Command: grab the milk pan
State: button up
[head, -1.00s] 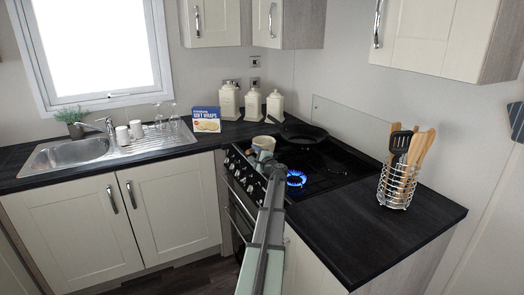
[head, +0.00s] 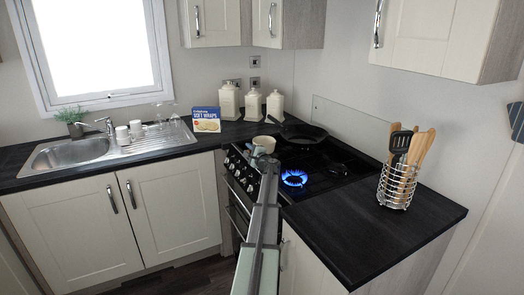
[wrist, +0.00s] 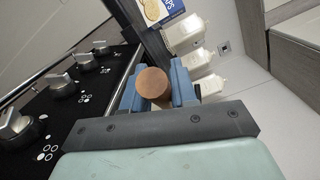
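The milk pan (head: 264,142), cream-coloured, stands on the hob at its back left. Its round brown handle end (wrist: 153,83) points at the camera in the wrist view. My gripper (head: 256,151) is at the near side of the pan. In the wrist view its blue fingers (wrist: 160,82) lie on both sides of the handle, close against it, and look shut on it. The handle hides the contact faces and most of the pan in that view. In the head view my arm hides the handle.
A blue flame burns on the front burner (head: 294,179), right of my gripper. A dark frying pan (head: 303,133) stands behind. Hob knobs (wrist: 63,85) lie close by. Cream canisters (head: 252,106) and a wraps box (head: 206,120) stand at the back. A utensil holder (head: 397,187) stands right.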

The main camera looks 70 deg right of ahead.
grip_shut()
jog(key=shift+r, duration=0.1)
